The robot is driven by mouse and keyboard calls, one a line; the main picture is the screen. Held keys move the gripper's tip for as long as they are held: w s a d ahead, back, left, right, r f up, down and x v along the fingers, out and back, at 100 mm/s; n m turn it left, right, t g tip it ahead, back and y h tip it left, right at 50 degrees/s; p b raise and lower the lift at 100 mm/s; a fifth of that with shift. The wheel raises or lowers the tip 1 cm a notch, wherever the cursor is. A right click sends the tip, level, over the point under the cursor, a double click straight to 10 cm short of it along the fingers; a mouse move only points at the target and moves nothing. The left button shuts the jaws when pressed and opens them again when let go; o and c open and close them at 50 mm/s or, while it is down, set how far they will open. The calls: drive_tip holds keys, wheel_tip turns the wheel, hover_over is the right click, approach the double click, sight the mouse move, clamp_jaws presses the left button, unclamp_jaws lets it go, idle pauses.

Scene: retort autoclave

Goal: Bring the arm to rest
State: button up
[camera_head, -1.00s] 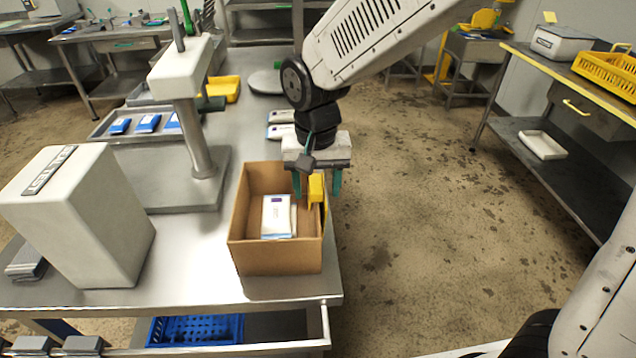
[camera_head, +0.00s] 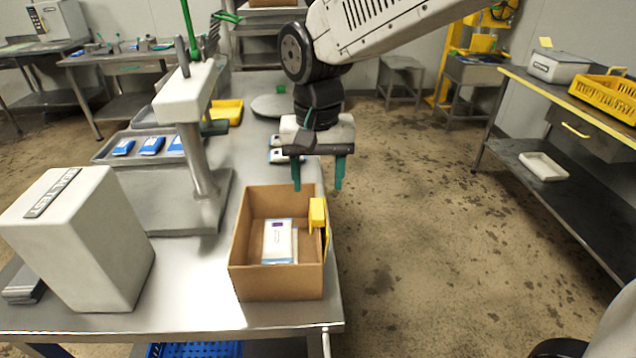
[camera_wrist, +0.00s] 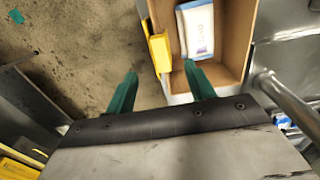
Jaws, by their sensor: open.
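My gripper (camera_head: 318,174) is open and empty, its two green fingers pointing down. It hangs above and behind the right far corner of an open cardboard box (camera_head: 275,283), clear of it. In the wrist view my gripper (camera_wrist: 160,88) shows its two fingers spread, with the box (camera_wrist: 240,25) beyond the right finger. White packets with blue edges (camera_head: 278,243) lie in the box; they also show in the wrist view (camera_wrist: 197,28). A yellow piece (camera_head: 317,214) sits on the box's right wall.
The box stands near the right edge of a steel table (camera_head: 180,290). A white block-shaped machine (camera_head: 85,240) and a post-mounted device (camera_head: 198,150) stand to its left. A tray with blue packets (camera_head: 110,150) is behind. Open floor (camera_head: 430,220) lies to the right.

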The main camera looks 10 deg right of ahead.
drive_tip(key=s+d+r+t, duration=0.1)
drive_tip(key=s+d+r, duration=0.2)
drive_tip(key=s+d, duration=1.6)
drive_tip(key=shift+s+d+n, duration=0.25)
drive_tip(key=shift+d+n, duration=0.15)
drive_tip(key=shift+d, duration=0.65)
idle(0.5)
